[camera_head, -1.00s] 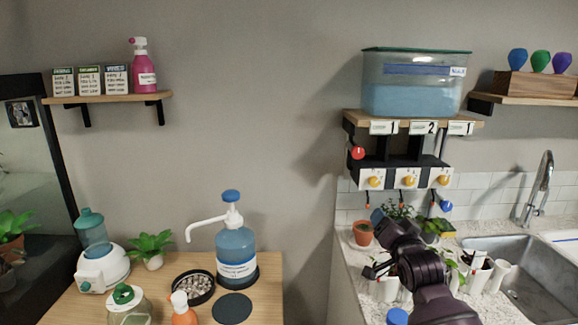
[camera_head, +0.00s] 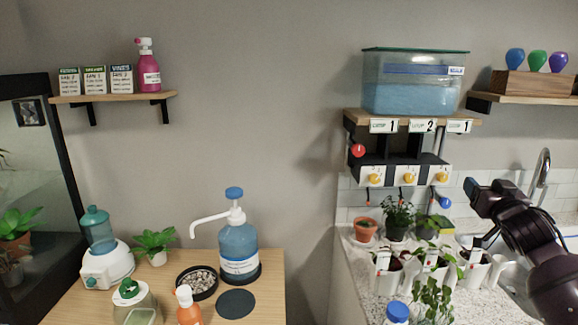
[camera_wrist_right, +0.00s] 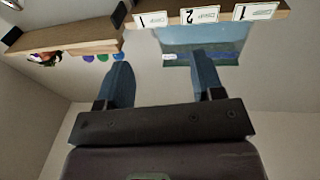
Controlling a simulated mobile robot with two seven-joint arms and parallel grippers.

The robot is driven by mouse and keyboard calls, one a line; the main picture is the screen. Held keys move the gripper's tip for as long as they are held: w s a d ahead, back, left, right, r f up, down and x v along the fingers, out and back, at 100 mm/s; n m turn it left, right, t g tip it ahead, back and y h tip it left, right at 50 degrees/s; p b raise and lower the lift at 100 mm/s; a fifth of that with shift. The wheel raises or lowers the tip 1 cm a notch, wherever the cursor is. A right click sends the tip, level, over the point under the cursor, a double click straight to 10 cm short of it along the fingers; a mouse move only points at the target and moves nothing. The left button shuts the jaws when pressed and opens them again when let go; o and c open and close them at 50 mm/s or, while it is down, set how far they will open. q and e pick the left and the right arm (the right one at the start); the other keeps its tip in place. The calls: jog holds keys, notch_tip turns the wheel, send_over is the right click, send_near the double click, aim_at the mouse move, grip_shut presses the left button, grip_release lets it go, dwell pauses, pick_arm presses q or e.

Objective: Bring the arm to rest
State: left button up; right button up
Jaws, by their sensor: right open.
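My right arm comes in from the lower right in the head view, over the counter by the sink. The gripper touches nothing that I can see. My left gripper is not in view.
Potted plants (camera_head: 398,216) and several white pots (camera_head: 387,279) stand on the counter below the arm. The faucet (camera_head: 542,170) is close behind it. A water tank (camera_head: 415,85) sits on a shelf above left. The wooden table (camera_head: 265,300) holds a pump bottle (camera_head: 238,250).

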jog(key=s+d+r+n+h, duration=0.1)
jog(key=s+d+r+n, duration=0.1)
jog(key=d+r, duration=0.5)
jog(key=s+f+n+g+y, duration=0.15)
jog(key=s+f, duration=0.25)
jog(key=f, duration=0.5)
jog(key=s+a+f+n+g, duration=0.1)
jog(key=s+f+n, duration=0.1)
jog(key=s+f, duration=0.45)
jog(key=s+f+n+g, duration=0.2)
jog(key=f, duration=0.8)
jog(key=s+a+f+n+g+y, duration=0.1)
jog(key=s+a+f+n+g, duration=0.1)
jog(key=s+f, duration=0.75)
jog(key=s+a+f+n+g, duration=0.1)
jog(key=s+f+n+g, duration=0.1)
jog(key=s+f, duration=0.8)
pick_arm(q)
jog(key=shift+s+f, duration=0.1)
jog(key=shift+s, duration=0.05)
pick_arm(e)
jog(key=s+a+f+m, duration=0.1)
jog(key=a+m, duration=0.3)
jog(key=a, duration=0.6)
jog(key=s+a+f+m+t, duration=0.1)
jog(key=a+m, duration=0.4)
jog(key=a, duration=0.5)
jog(key=shift+s+a+f+y, duration=0.25)
jog(key=shift+a+f+y, duration=0.1)
jog(key=shift+f, duration=0.1)
